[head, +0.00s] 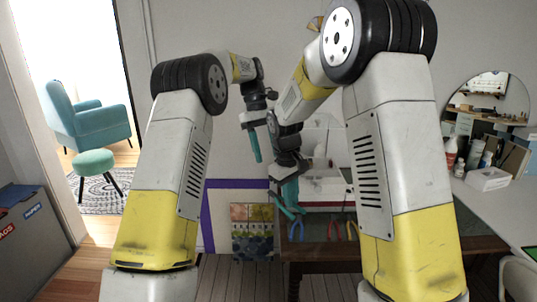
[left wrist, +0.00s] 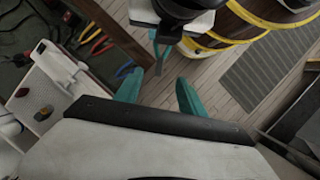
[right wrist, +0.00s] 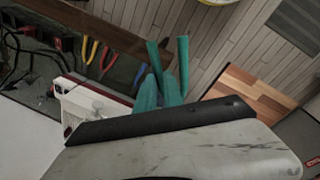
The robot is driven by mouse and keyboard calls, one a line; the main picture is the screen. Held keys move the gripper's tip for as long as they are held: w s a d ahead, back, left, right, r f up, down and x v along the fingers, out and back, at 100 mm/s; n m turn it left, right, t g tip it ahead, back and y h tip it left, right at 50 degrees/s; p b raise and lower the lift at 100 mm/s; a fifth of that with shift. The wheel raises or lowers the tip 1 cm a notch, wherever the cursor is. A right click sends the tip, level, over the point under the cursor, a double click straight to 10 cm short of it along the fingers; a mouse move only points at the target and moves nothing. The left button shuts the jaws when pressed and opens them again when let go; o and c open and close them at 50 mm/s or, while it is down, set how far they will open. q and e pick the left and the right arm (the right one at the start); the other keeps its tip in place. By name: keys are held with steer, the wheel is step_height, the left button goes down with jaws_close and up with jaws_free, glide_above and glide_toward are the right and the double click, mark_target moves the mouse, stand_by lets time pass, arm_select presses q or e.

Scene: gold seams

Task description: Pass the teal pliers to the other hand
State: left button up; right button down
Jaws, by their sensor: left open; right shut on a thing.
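The teal pliers (head: 287,211) hang below my right gripper (head: 290,192), which is shut on them. In the right wrist view the two teal handles (right wrist: 183,58) stick out past my shut fingers (right wrist: 160,92); the rest of the pliers is hidden between the fingers. My left gripper (head: 256,155) is open and empty, above and to the left of the pliers in the head view. In the left wrist view the pliers (left wrist: 160,54) show beyond and between my open left fingers (left wrist: 158,88), apart from them.
A grey bin (head: 30,235) is at far left, and a white desk with bottles at right. Space between the grippers is clear.

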arm_select(q)
steer(key=shift+g, duration=0.3)
steer(key=x, duration=0.8)
steer(key=w+x, duration=0.1)
steer(key=x, duration=0.4)
steer(key=shift+d+f, duration=0.15)
steer(key=shift+c, duration=0.2)
jaws_close()
steer(key=shift+d, duration=0.1)
arm_select(e)
steer(key=c, duration=1.4)
jaws_free()
steer(key=shift+a, duration=0.1)
